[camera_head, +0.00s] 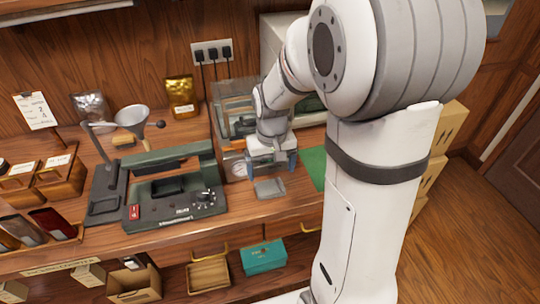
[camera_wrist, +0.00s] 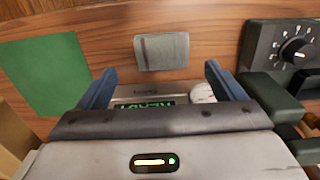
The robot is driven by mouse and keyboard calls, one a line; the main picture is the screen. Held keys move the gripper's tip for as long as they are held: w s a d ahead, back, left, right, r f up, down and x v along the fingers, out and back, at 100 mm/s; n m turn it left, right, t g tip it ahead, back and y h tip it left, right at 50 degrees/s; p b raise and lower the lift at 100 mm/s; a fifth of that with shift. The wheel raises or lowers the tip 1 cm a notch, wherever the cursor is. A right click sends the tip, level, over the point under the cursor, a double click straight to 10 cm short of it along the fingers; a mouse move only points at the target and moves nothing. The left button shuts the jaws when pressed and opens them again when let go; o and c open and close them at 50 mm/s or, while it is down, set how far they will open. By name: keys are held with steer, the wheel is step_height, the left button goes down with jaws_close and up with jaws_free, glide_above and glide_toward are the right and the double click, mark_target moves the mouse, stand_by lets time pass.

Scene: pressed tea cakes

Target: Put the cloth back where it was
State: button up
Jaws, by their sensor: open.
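A small grey folded cloth (camera_head: 269,188) lies flat on the wooden counter, near its front edge. It also shows in the wrist view (camera_wrist: 162,52), beyond the fingertips and roughly centred between them, with a darker stripe near its left side. My gripper (camera_head: 272,166) has blue fingers spread apart with nothing between them. In the wrist view my gripper (camera_wrist: 161,72) points toward the cloth, apart from it. A device with a lit green display (camera_wrist: 145,104) and a round white part (camera_wrist: 202,92) shows between and below the fingers.
A dark green machine with a knob (camera_head: 175,195) stands left of the cloth. A green mat (camera_head: 314,166) lies to the right. A clear-sided case (camera_head: 232,125) stands behind my gripper. A funnel (camera_head: 134,118) and wooden boxes (camera_head: 60,180) are further left.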

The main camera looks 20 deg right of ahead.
steer(key=s+r+t, duration=0.3)
steer(key=s+r, duration=0.7)
steer(key=s, duration=0.4)
steer(key=shift+a, duration=0.15)
steer(key=shift+r, duration=0.1)
steer(key=shift+c, duration=0.3)
stand_by(0.6)
